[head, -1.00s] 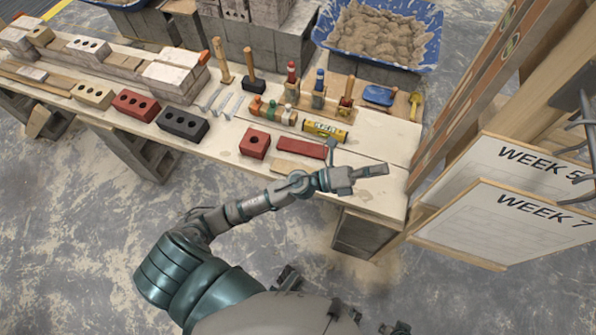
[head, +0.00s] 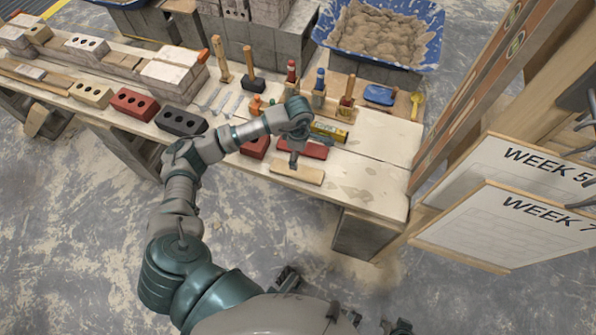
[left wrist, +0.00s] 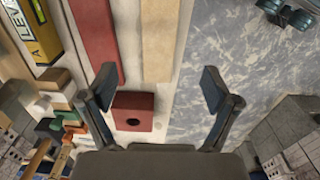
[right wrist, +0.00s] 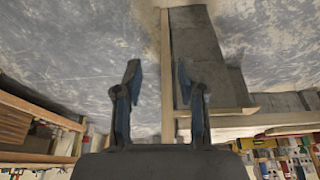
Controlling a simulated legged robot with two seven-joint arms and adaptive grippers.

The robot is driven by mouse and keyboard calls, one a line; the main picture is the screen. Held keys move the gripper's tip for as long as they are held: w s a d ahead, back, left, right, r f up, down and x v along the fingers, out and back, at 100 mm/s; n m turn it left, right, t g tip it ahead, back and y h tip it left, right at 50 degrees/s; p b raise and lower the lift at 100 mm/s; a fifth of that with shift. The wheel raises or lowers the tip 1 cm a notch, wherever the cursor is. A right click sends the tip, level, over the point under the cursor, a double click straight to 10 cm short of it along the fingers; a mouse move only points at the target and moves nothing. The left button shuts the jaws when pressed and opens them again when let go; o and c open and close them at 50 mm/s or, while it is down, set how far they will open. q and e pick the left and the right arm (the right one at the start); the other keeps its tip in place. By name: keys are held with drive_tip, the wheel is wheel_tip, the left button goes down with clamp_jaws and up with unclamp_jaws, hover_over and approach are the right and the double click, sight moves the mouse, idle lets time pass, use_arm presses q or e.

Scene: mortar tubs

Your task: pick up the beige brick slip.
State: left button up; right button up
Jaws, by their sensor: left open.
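The beige brick slip (head: 304,175) is a thin flat bar lying near the front edge of the workbench. It lies in front of a red slip (head: 312,151). My left gripper (head: 293,162) points down over the left part of the beige slip, its arm reaching in from the left. In the left wrist view the beige slip (left wrist: 160,40) runs lengthwise ahead of the open left fingers (left wrist: 157,84), between them across the picture, with nothing held. My right gripper (right wrist: 158,72) has its fingers apart and is empty, facing the floor and wooden framing away from the slip.
A red brick (left wrist: 133,112) sits close to the slip's left end, partly hidden by my arm in the head view. A yellow level (head: 330,132) lies behind the red slip. Week boards (head: 510,230) stand right. The bench's right front (head: 375,195) is bare.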

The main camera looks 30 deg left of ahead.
use_arm(q)
hover_over(298, 171)
wheel_tip(298, 171, down, 5)
drive_tip(key=shift+d+f+b, duration=0.15)
drive_tip(key=shift+b, duration=0.2)
wheel_tip(298, 171, down, 6)
drive_tip(key=shift+r+b, duration=0.1)
drive_tip(key=shift+b, duration=0.5)
use_arm(e)
drive_tip(key=w+a+r+t+y, duration=0.1)
drive_tip(key=w+a+t, duration=0.1)
drive_tip(key=w+t, duration=0.2)
drive_tip(key=w, duration=0.3)
drive_tip(key=shift+w+a+r, duration=0.25)
drive_tip(key=shift+a+r, duration=0.05)
drive_tip(key=shift+a, duration=0.05)
use_arm(q)
drive_tip(key=shift+c, duration=1.4)
drive_tip(key=c, duration=1.2)
drive_tip(key=shift+c, duration=0.6)
drive_tip(key=shift+w+r, duration=0.1)
drive_tip(key=shift+r, duration=0.05)
